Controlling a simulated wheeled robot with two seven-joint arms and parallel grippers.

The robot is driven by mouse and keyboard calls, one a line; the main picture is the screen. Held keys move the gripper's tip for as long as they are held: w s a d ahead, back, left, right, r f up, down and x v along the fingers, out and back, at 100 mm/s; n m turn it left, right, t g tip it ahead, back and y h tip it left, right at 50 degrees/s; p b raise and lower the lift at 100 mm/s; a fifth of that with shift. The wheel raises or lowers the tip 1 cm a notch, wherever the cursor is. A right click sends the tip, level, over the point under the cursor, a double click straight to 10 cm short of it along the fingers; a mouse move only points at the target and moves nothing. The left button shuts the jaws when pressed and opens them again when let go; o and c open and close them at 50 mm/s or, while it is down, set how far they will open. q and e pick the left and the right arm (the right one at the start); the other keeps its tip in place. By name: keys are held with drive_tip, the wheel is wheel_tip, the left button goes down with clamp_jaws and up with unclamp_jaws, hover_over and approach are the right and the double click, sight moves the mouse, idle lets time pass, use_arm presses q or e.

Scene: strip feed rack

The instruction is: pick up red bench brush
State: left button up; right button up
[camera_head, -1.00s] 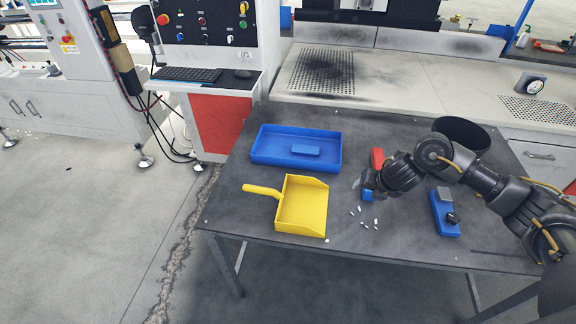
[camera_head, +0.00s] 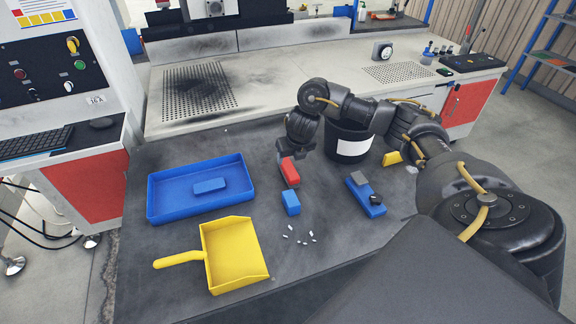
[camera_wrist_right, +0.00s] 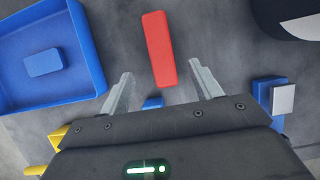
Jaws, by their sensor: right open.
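The red bench brush (camera_head: 290,172) shows as a plain red bar on the dark table, right of the blue tray. It also shows in the right wrist view (camera_wrist_right: 159,48), beyond the gap between the fingers. My right gripper (camera_head: 291,154) is at the far end of the red bar in the head view and partly hides it. In the wrist view the right gripper (camera_wrist_right: 162,76) is open, its two fingers apart with nothing held between them. My left gripper is not in view.
A blue block (camera_head: 291,203) lies just nearer than the red bar. A blue tray (camera_head: 160,211), yellow dustpan (camera_head: 234,256), white bits (camera_head: 290,236), blue-and-grey piece (camera_head: 366,197) and black bin (camera_head: 348,144) surround it.

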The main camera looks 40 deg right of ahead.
sight(289, 167)
drive_tip(key=b+x, duration=0.1)
drive_tip(key=x, duration=0.2)
drive_tip(key=shift+w+a+f, duration=0.1)
drive_tip(key=shift+a+f, duration=0.05)
drive_tip(key=shift+f, duration=0.05)
drive_tip(key=shift+w+f, duration=0.25)
drive_tip(key=shift+f, duration=0.1)
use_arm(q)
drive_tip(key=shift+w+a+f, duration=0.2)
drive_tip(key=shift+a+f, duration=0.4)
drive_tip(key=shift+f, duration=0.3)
use_arm(e)
drive_tip(key=shift+s, duration=0.1)
drive_tip(key=shift+d+f, duration=0.15)
drive_tip(key=shift+d, duration=0.05)
drive_tip(key=x, duration=0.4)
drive_tip(key=shift+d+f, duration=0.15)
drive_tip(key=shift+f, duration=0.2)
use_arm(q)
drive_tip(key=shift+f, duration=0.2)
use_arm(e)
drive_tip(key=shift+f, duration=0.25)
